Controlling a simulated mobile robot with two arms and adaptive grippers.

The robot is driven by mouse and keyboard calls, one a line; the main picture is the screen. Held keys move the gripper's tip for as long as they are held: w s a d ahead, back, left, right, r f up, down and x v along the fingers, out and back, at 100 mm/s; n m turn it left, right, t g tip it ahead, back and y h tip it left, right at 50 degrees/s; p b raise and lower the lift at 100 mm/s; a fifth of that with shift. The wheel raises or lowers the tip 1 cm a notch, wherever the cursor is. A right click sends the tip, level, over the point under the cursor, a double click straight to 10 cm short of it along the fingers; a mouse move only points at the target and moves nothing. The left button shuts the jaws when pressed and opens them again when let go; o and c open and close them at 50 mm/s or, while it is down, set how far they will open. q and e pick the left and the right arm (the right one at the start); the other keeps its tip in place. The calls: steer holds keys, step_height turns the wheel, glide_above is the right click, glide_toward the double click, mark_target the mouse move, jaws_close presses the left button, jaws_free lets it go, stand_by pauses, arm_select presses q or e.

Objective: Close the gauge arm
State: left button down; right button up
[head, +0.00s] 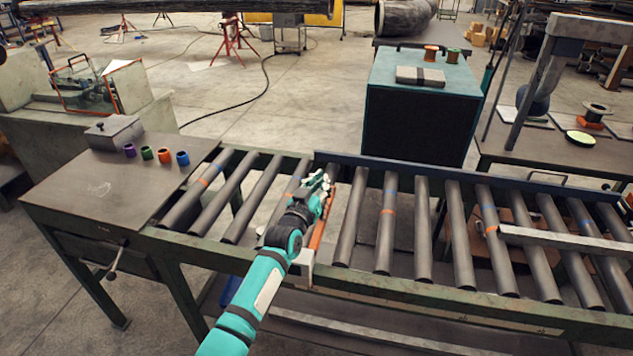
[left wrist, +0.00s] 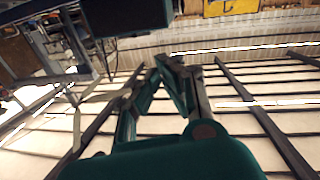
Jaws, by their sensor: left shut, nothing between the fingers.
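An orange bar (head: 322,222), which looks like the gauge arm, lies along the rollers just right of my left gripper. Its near end meets a pale block (head: 301,264) at the conveyor's front rail. My left gripper (head: 322,182) is over the rollers beside the bar's far part; its fingers are shut and empty. I cannot tell whether it touches the bar. My forearm hides part of the bar and block. In the left wrist view the closed fingers (left wrist: 170,63) point over the rollers, and I cannot make out the bar there. My right gripper is out of view.
A roller conveyor (head: 455,235) runs across, with a pale beam (head: 570,241) lying over its right rollers. At left, a steel table (head: 85,185) holds a grey box (head: 114,132) and several coloured rings. A teal cabinet (head: 422,95) stands behind the conveyor.

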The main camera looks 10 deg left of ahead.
arm_select(q)
steer(key=w+f+g, duration=0.3)
steer(key=w+f, duration=0.1)
steer(key=shift+f+y+b, duration=0.2)
steer(key=shift+y+b, duration=0.1)
steer(key=shift+w+f+b, duration=0.35)
steer(key=shift+w+f, duration=0.15)
steer(key=shift+f, duration=0.2)
